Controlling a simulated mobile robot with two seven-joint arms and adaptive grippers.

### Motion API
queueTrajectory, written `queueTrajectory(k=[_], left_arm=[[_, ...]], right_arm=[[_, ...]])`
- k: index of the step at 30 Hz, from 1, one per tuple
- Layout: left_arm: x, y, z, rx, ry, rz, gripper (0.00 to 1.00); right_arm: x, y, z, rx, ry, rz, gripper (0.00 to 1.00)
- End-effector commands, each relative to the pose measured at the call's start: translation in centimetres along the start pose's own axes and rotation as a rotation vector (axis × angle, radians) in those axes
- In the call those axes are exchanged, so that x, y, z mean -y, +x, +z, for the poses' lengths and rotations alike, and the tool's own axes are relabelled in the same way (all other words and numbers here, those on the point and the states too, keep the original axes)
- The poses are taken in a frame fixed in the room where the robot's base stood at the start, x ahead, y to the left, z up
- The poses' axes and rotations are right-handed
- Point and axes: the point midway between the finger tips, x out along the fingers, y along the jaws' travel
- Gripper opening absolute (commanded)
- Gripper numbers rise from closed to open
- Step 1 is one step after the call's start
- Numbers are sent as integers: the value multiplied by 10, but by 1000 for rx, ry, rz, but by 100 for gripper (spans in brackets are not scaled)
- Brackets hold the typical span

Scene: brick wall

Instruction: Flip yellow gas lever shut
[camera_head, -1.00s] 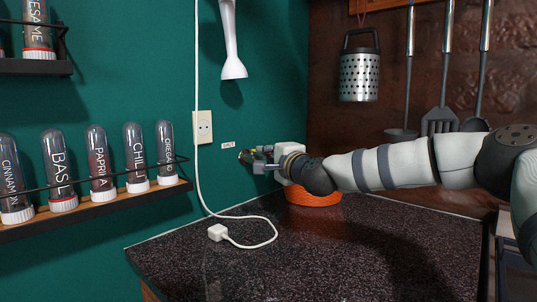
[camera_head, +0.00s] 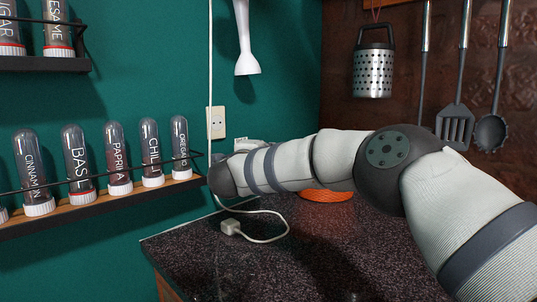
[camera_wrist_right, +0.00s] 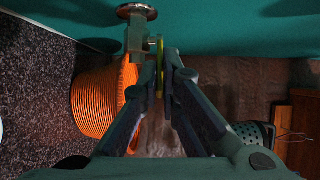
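The yellow lever (camera_wrist_right: 160,66) is a thin, upright yellow-green strip in the right wrist view, beside a metal gas pipe fitting (camera_wrist_right: 137,38) that comes out of the green wall. My right gripper (camera_wrist_right: 160,72) has its two dark fingers on either side of the lever, with a gap between them; it looks partly open, and firm contact is not visible. In the head view, my right forearm hides the lever and most of the gripper, close to the wall. My left gripper is not in view.
An orange woven basket (camera_head: 326,195) stands on the dark speckled countertop (camera_head: 230,265), near the pipe. A white cable with a plug (camera_head: 231,227) lies in front. A spice rack (camera_head: 100,204) is at left. A grater (camera_head: 374,72) and utensils hang at right.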

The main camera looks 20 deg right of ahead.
Motion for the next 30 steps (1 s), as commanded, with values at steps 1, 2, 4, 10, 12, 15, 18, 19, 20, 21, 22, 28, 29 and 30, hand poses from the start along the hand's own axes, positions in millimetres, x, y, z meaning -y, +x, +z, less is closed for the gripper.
queueTrajectory(k=[1, 2, 4, 10, 12, 15, 18, 19, 20, 21, 22, 28, 29, 30], left_arm=[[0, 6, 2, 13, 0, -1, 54], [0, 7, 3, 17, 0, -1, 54], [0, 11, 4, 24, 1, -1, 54], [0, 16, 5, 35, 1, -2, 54], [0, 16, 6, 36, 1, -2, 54], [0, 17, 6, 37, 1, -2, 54], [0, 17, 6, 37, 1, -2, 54], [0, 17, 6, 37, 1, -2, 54], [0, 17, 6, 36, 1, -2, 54], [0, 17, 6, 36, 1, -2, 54], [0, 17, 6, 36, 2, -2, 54], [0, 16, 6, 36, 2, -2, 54], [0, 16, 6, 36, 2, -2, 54], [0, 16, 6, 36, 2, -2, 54]], right_arm=[[-6, 0, 2, -22, -2, 3, 0], [-6, 0, 2, -34, -3, 3, 0], [-5, 0, 2, -62, -3, 3, 0], [-3, 0, 3, -109, -1, 2, 0], [-2, 0, 3, -117, -1, 2, 0], [-1, 0, 2, -122, -1, 2, 0], [-1, 0, 2, -123, -1, 2, 0], [-1, 0, 2, -123, -1, 1, 0], [-1, 0, 2, -123, -1, 1, 0], [-1, 0, 2, -123, -1, 1, 0], [0, 0, 2, -122, -1, 1, 0], [0, 0, 2, -122, -1, 1, 25], [0, 0, 2, -122, -1, 1, 25], [0, 0, 2, -122, -1, 0, 25]])
